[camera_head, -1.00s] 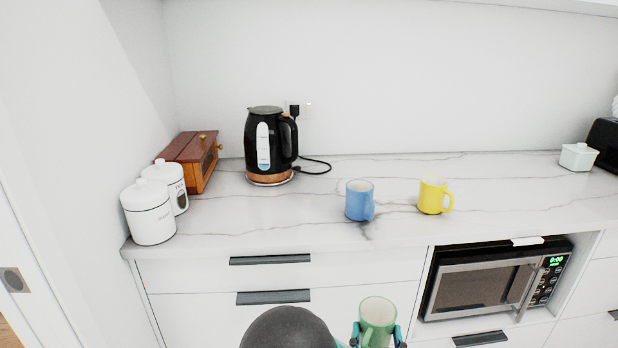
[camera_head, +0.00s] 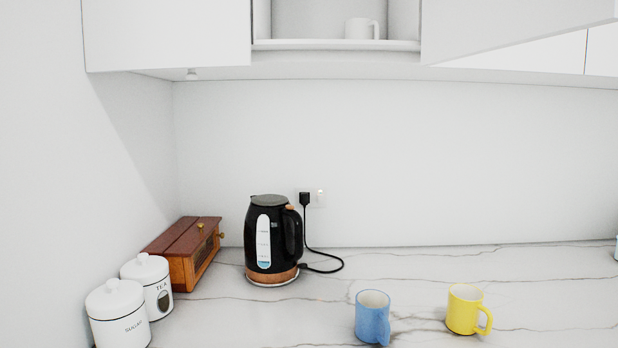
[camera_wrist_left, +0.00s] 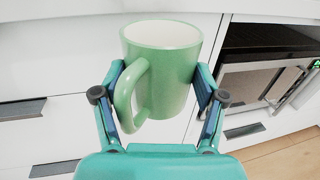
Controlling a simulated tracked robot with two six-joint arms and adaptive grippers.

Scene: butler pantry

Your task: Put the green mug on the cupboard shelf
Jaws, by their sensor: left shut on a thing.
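The green mug (camera_wrist_left: 170,75) is upright between the fingers of my left gripper (camera_wrist_left: 158,98) in the left wrist view. The gripper is shut on it, with the handle toward the camera at the left. Drawers and a microwave show behind it, so it is held in front of the cabinet fronts. Neither the green mug nor my grippers show in the head view now. The cupboard shelf (camera_head: 300,45) is at the top of the head view, with a white mug (camera_head: 358,29) on its right part. The cupboard door (camera_head: 520,30) stands open at the right.
A blue mug (camera_head: 372,318) and a yellow mug (camera_head: 464,310) stand on the marble counter (camera_head: 560,275). A black kettle (camera_head: 268,240), a wooden box (camera_head: 188,252) and two white canisters (camera_head: 120,318) (camera_head: 148,282) stand at the left. The shelf's left part looks clear.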

